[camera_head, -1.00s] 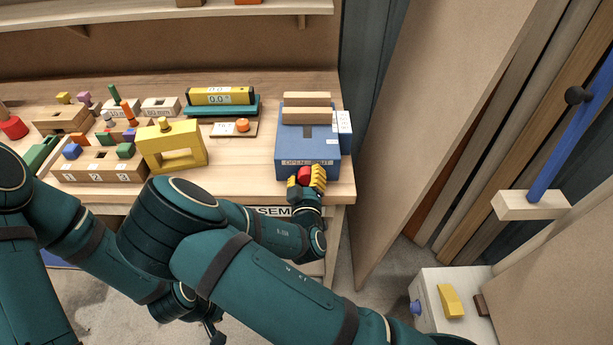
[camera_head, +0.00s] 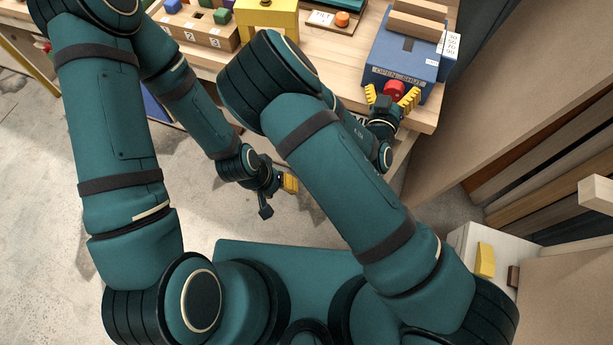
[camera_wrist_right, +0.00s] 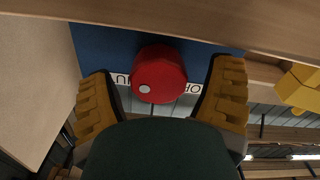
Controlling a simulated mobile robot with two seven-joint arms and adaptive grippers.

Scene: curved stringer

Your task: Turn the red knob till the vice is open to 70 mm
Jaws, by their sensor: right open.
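The blue vice (camera_head: 408,62) stands at the right end of the bench, with two pale wooden jaw bars (camera_head: 416,27) on top and a narrow gap between them. The red knob (camera_head: 394,88) is on its front face; in the right wrist view the knob (camera_wrist_right: 160,70) carries a white dot at its lower left. My right gripper (camera_head: 391,98) is open, its yellow fingers on either side of the knob, with visible gaps on both sides in the wrist view. My left gripper (camera_head: 288,184) hangs low in front of the bench; its opening is unclear. The vice's opening reading is not legible.
A yellow block frame (camera_head: 266,16) and a board with an orange knob (camera_head: 342,19) are left of the vice. A tall panel (camera_head: 530,110) stands close on the right. A white cabinet (camera_head: 480,240) with a yellow piece is below it.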

